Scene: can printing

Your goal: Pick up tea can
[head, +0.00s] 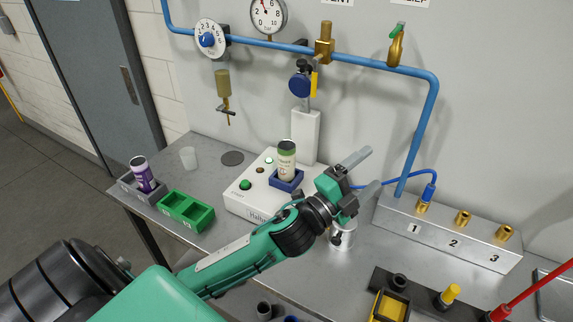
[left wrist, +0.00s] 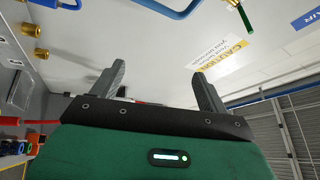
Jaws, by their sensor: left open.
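A can with a green top band and pale label (head: 286,160) stands upright in a blue holder (head: 284,183) on a white box. A purple can (head: 142,174) stands slightly tilted in a grey holder (head: 160,193) at the table's left end. I cannot read which can is tea. My left gripper (head: 368,173) is open and empty, to the right of the green-banded can and apart from it. The left wrist view shows its two fingers (left wrist: 160,88) spread with nothing between them. My right gripper is not in view.
The white box (head: 246,205) has green buttons. A green two-slot holder (head: 186,212) and a clear cup (head: 188,158) stand to its left. A metal block with brass fittings (head: 462,235) is at the right. Blue pipes and gauges line the wall behind.

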